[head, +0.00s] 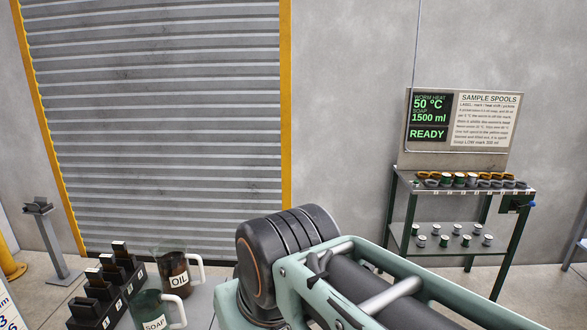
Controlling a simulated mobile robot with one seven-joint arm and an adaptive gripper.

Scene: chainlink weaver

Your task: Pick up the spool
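Several small spools (459,179) stand in a row on the top of a green-legged metal bench (405,179) at the right, against the wall. Some have orange-brown tops, some are green and white, and some are dark. Several more spools (444,241) stand on the bench's lower shelf. I cannot tell which one is the task's spool. My arm's links fill the lower middle of the view, left of and nearer than the bench. My gripper is not in view.
A sample-spools sign (490,120) and a ready display (429,118) stand behind the bench. At the lower left are an oil jug (170,262), a soap jug (147,307) and a dark rack (112,292). A grey post (51,246) stands at far left. A roller shutter (160,120) closes the back.

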